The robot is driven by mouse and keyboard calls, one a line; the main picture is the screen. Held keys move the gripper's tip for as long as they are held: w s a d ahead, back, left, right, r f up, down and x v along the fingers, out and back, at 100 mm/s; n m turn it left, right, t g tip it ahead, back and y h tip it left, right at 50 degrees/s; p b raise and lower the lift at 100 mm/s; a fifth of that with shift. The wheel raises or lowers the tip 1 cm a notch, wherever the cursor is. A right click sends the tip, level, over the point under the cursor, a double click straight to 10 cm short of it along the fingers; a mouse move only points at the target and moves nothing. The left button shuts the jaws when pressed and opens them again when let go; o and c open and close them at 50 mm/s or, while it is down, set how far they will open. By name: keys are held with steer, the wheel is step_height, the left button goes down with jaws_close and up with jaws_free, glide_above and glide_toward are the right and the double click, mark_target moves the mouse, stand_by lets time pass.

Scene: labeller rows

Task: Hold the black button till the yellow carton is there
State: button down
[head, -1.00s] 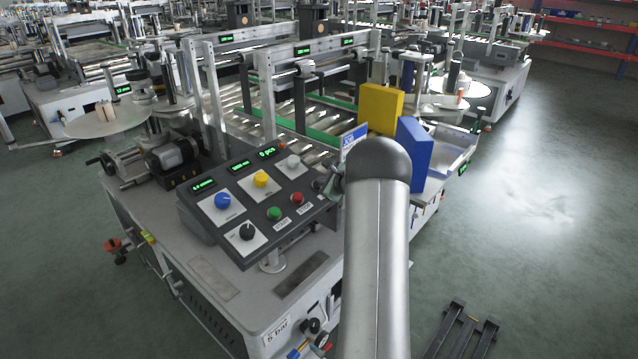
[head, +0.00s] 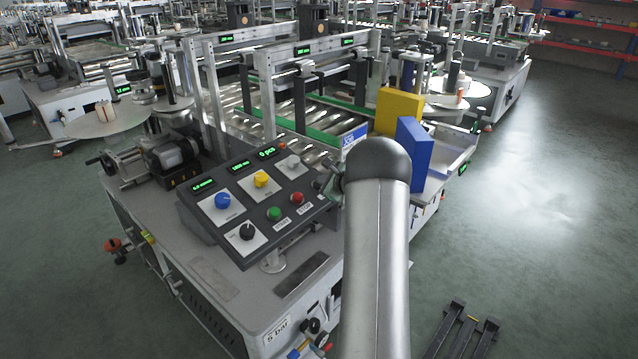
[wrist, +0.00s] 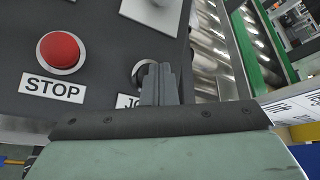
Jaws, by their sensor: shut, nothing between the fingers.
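The black button (wrist: 139,73) sits in a pale ring on the dark panel in the wrist view, with a label starting "JO" below it. My gripper (wrist: 159,74) is shut and empty, its fingertips over the button's right part; how far it is pressed in cannot be told. The yellow carton (head: 399,108) stands upright at the right end of the conveyor, directly behind a blue carton (head: 414,155), with little or no gap visible.
The red STOP button (wrist: 60,50) is left of my fingers. The panel (head: 258,200) also carries a green button (head: 274,213), a black knob (head: 246,232), blue and yellow knobs, and a display reading 0 pcs. A white and blue printed panel (head: 355,136) is beside the conveyor.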

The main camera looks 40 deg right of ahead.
steer(key=shift+r, duration=0.1)
steer(key=shift+s+d+r, duration=0.1)
steer(key=shift+s+r, duration=0.2)
steer(key=shift+r, duration=0.5)
steer(key=shift+s+d+r+p, duration=0.1)
steer(key=shift+s+r+p, duration=0.2)
steer(key=shift+r, duration=0.5)
steer(key=shift+s+d+r+p, duration=0.1)
steer(key=shift+s+r+p, duration=0.25)
steer(key=shift+r, duration=0.4)
steer(key=shift+s+r+p, duration=0.15)
steer(key=shift+r+p, duration=0.25)
steer(key=shift+r, duration=0.4)
steer(key=shift+a, duration=0.1)
